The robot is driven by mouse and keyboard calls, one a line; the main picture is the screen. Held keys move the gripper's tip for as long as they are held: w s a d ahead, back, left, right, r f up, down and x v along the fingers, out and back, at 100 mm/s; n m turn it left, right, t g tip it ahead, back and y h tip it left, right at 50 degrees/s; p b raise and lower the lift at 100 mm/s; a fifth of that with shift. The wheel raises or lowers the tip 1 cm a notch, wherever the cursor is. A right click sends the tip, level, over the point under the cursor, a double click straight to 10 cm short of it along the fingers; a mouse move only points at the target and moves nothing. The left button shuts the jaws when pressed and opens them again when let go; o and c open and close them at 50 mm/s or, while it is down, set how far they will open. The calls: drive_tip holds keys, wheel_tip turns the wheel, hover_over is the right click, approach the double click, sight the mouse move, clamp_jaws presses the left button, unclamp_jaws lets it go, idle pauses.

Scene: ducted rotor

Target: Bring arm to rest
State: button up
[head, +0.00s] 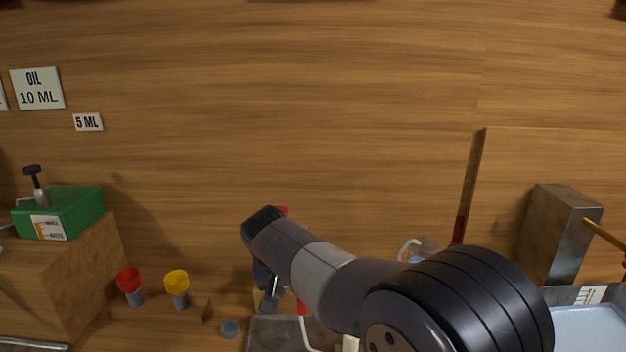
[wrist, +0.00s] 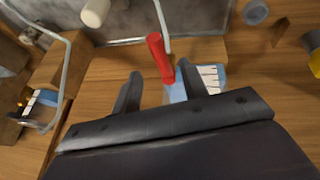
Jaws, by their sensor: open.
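My arm reaches up from the lower right of the head view, and its wrist end is near the picture's middle. My gripper (wrist: 155,88) shows in the wrist view with its two dark fingers spread apart. In the head view the fingers are mostly hidden by the wrist. A red handle (wrist: 160,58) shows between and beyond the fingers in the wrist view. I cannot tell its distance from them. A blue and white labelled item (wrist: 195,85) lies by the right finger, partly hidden. Nothing is seen gripped.
A green box (head: 62,212) with a black-topped pump stands on a wooden block at left. A metal block (head: 553,235) and a pale blue tray (head: 590,325) are at right. The wooden wall behind is bare mid-picture.

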sight(299, 303)
drive_tip(key=x, duration=0.5)
drive_tip(key=shift+w+f, duration=0.15)
drive_tip(key=shift+f, duration=0.2)
drive_tip(key=shift+d, duration=0.15)
drive_tip(key=v, duration=1.1)
drive_tip(key=x, duration=1.1)
drive_tip(key=shift+w+f, duration=0.1)
drive_tip(key=shift+d+r+n+y+p, duration=0.2)
drive_tip(key=shift+d+n+y+p, duration=0.15)
drive_tip(key=shift+n+p, duration=0.15)
drive_tip(key=shift+d+f+n, duration=0.1)
drive_tip(key=shift+d+n, duration=0.05)
drive_tip(key=shift+n, duration=0.25)
